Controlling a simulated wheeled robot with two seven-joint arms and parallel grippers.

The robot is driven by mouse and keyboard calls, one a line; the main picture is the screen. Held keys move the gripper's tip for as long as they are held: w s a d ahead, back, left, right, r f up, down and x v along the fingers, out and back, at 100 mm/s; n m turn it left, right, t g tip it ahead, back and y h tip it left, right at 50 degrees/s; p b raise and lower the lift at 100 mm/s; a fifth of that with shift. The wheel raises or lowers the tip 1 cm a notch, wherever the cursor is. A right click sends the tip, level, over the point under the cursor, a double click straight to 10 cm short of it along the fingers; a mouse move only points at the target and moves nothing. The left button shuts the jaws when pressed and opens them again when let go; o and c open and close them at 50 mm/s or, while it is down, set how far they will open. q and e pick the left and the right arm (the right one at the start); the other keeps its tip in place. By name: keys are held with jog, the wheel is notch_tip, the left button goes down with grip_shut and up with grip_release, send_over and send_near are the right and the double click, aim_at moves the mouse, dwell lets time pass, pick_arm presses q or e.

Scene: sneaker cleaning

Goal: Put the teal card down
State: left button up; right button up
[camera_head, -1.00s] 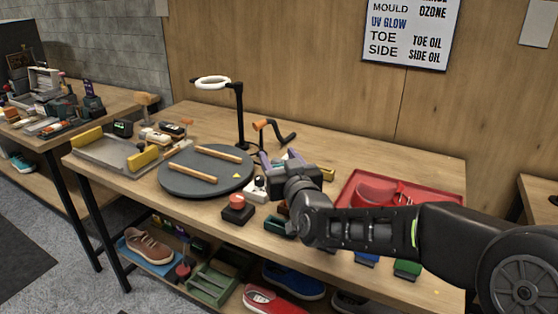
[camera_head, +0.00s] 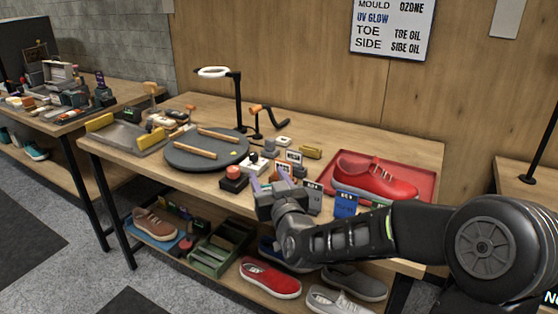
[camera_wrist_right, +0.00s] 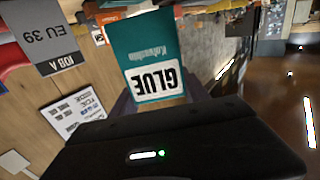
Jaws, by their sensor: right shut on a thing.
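My right gripper (camera_head: 270,183) is over the front part of the table, near its front edge. It is shut on the teal card (camera_wrist_right: 148,40), which reads "GLUE" and appears upside down in the right wrist view. The card sticks out from between the fingers. In the head view I cannot make out the card; the gripper seems to hide it. I cannot tell whether the card touches the table. My left gripper is not in view.
A grey card (camera_head: 313,196) and a blue card (camera_head: 346,204) stand right of the gripper at the front edge. A red sneaker (camera_head: 375,177) sits on a red tray (camera_head: 426,184). A red button (camera_head: 233,173) and a round dark turntable (camera_head: 181,158) are to the left.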

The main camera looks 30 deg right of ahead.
jog(key=a+f+y, duration=0.1)
jog(key=a+f, duration=0.3)
jog(key=f, duration=0.4)
jog(key=s+a+f+n+y, duration=0.1)
jog(key=a+f, duration=0.4)
jog(key=f, duration=0.3)
jog(key=shift+a+n+y, duration=0.3)
jog(key=shift+y, duration=0.1)
jog(key=shift+s, duration=0.1)
